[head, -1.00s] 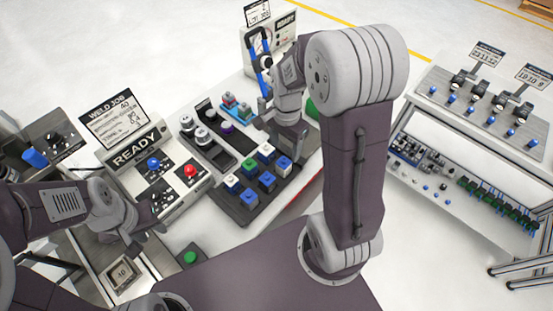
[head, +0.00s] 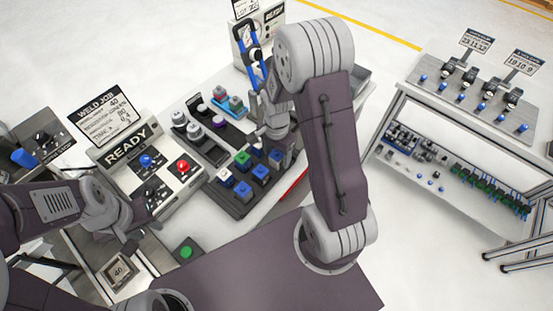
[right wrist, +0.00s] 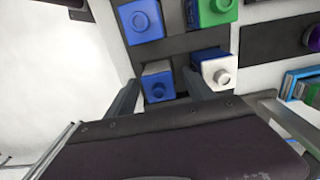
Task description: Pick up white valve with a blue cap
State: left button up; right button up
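A small block-shaped valve with a white body and a blue cap (right wrist: 158,88) sits between the fingers of my right gripper (right wrist: 160,92) in the right wrist view. The fingers are open, with gaps on both sides of the valve. A blue valve (right wrist: 140,20) and a green one (right wrist: 214,10) lie beyond. In the head view my right gripper (head: 268,138) is low over the back of the dark valve tray (head: 217,199), hiding part of it. My left gripper (head: 140,225) hangs at the lower left, its opening unclear.
A READY console (head: 128,150) with blue and red buttons stands left of the tray. A darker rack (head: 205,147) with round parts lies behind it.

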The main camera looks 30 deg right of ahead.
grip_shut()
jog(key=shift+r, duration=0.15)
jog(key=shift+r, duration=0.3)
jog(key=r, duration=0.2)
jog(key=d+r, duration=0.1)
jog(key=r, duration=0.1)
jog(key=shift+s, duration=0.15)
jog(key=s+d+r, duration=0.4)
jog(key=d+r, duration=0.2)
jog(key=d, duration=0.4)
jog(key=shift+r, duration=0.15)
